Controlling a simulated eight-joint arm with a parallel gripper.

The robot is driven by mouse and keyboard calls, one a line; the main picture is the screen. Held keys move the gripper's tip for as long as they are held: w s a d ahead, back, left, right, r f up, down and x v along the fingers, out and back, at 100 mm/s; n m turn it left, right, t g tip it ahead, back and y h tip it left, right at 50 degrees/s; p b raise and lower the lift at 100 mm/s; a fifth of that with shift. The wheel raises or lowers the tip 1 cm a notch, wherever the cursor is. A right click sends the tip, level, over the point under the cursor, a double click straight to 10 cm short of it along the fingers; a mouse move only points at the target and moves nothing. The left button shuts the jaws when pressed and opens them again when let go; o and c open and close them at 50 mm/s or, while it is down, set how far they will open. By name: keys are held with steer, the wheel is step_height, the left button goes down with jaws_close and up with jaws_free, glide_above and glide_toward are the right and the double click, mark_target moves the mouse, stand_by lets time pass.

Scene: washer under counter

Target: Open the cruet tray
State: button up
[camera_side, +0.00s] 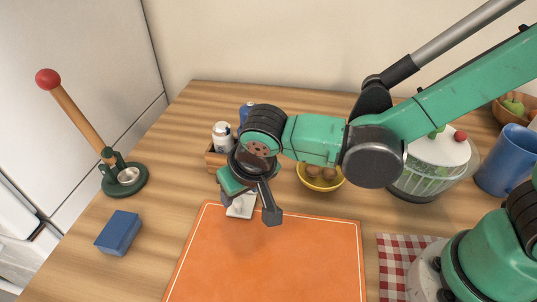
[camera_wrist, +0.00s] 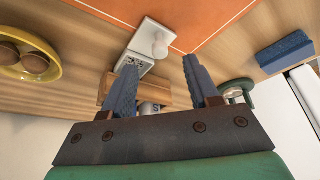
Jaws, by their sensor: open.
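The cruet tray is a small wooden caddy (camera_side: 214,158) behind my gripper, with a silver-topped shaker (camera_side: 222,134) and a blue one (camera_side: 247,110). It also shows in the wrist view (camera_wrist: 176,93), between and beyond the fingers. A white piece with a round knob (camera_wrist: 159,45) extends from the caddy toward the orange mat; its pale block has dark marks. In the side view the white piece (camera_side: 241,208) is partly hidden under my gripper. My gripper (camera_side: 250,207) is open above it; the fingers (camera_wrist: 160,60) are apart with nothing held. Contact with the white piece cannot be told.
An orange mat (camera_side: 270,260) lies in front. A yellow bowl with brown eggs (camera_side: 320,178) stands to the right, a covered glass bowl (camera_side: 430,170) and blue mug (camera_side: 507,160) farther right. A blue block (camera_side: 118,233) and a green press with red-knobbed handle (camera_side: 124,180) are left.

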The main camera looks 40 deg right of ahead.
steer(key=shift+v, duration=1)
steer(key=s+d+r+t, duration=0.1)
steer(key=d+r, duration=0.1)
steer(key=d, duration=0.7)
steer(key=s+d+r+t, duration=0.1)
steer(key=s+d+r, duration=0.1)
steer(key=d, duration=0.7)
steer(key=shift+r+t, duration=0.3)
steer(key=shift+r, duration=0.5)
